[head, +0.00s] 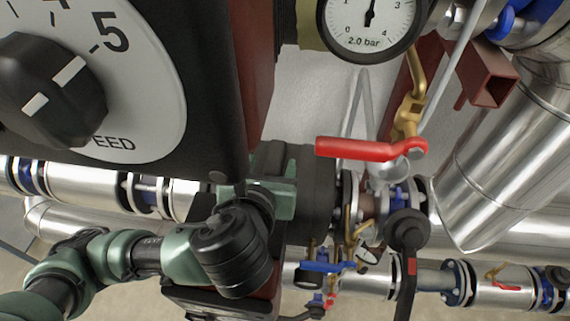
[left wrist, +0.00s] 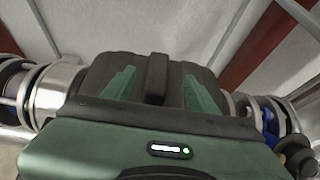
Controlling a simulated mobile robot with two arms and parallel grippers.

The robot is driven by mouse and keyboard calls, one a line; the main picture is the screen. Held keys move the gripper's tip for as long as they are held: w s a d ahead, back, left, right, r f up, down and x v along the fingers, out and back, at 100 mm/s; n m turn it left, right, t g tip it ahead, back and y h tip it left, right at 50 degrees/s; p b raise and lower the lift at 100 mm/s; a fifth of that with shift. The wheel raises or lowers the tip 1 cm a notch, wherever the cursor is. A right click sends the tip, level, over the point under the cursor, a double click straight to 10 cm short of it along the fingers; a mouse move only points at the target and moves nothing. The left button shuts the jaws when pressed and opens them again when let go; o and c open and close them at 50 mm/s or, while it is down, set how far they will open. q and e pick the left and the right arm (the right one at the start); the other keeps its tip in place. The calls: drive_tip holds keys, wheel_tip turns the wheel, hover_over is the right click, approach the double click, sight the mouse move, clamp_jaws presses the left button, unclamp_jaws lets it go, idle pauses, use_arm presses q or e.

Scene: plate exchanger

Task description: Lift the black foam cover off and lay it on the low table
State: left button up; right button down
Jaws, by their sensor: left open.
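My left gripper (head: 281,187) is at the cover's left side in the head view. In the left wrist view its green fingers (left wrist: 160,80) are open, one on each side of the tab, and the tab looks free between them. Whether they touch the foam I cannot tell. The low table and my right gripper are not in view.
A large dark box with a speed dial (head: 135,105) hangs close above my left arm. A pressure gauge (head: 368,25) and a red-handled valve (head: 365,149) stand above and right of the cover. Silver pipes (head: 505,165) run behind and to the right.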

sight(275, 157)
use_arm(q)
drive_tip(key=shift+w+a+f, duration=0.15)
drive_tip(key=shift+a+f, duration=0.1)
drive_tip(key=shift+a, duration=0.1)
drive_tip(key=x, duration=0.3)
drive_tip(key=p+x, duration=0.1)
drive_tip(key=x, duration=0.1)
drive_tip(key=shift+d+f, duration=0.25)
drive_tip(key=shift+d, duration=0.05)
drive_tip(key=shift+a, duration=0.15)
clamp_jaws()
drive_tip(key=shift+r, duration=0.1)
idle(0.5)
